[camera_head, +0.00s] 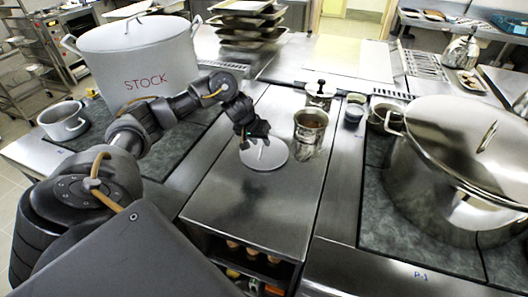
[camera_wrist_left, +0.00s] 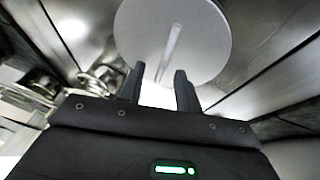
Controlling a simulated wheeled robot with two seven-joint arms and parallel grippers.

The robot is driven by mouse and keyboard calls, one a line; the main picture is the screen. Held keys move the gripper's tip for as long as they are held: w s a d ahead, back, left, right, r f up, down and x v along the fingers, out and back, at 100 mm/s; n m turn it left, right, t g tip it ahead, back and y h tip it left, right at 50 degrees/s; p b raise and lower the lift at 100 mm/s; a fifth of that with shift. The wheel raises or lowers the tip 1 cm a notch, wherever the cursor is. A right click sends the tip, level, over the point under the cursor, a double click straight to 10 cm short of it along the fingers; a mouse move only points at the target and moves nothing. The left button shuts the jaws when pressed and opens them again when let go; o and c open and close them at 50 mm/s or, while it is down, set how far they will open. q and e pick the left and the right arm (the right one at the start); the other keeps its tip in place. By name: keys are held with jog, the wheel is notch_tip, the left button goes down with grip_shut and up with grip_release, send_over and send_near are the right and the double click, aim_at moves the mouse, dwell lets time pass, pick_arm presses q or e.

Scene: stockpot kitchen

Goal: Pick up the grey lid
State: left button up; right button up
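The grey lid (camera_head: 265,157) is a flat round disc with a raised bar handle. It lies on the steel counter in the middle of the head view. In the left wrist view the lid (camera_wrist_left: 200,40) shows just beyond my fingertips, with its handle lined up with the gap between them. My left gripper (camera_head: 248,138) is at the lid's far left edge, close to the handle. Whether the fingers touch the lid cannot be told. My right gripper is out of view.
A large white STOCK pot (camera_head: 145,68) stands at the left, behind my left arm. A steel pot (camera_head: 311,124) and a lidded canister (camera_head: 320,93) stand behind the lid. A big steel stockpot (camera_head: 450,150) fills the right. The counter (camera_head: 250,215) in front of the lid is clear.

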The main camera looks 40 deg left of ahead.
aim_at(263, 144)
pick_arm(q)
jog(key=x, duration=0.4)
jog(key=shift+w+a+f, duration=0.15)
jog(key=shift+a+f, duration=0.05)
jog(key=shift+c, duration=0.3)
grip_shut()
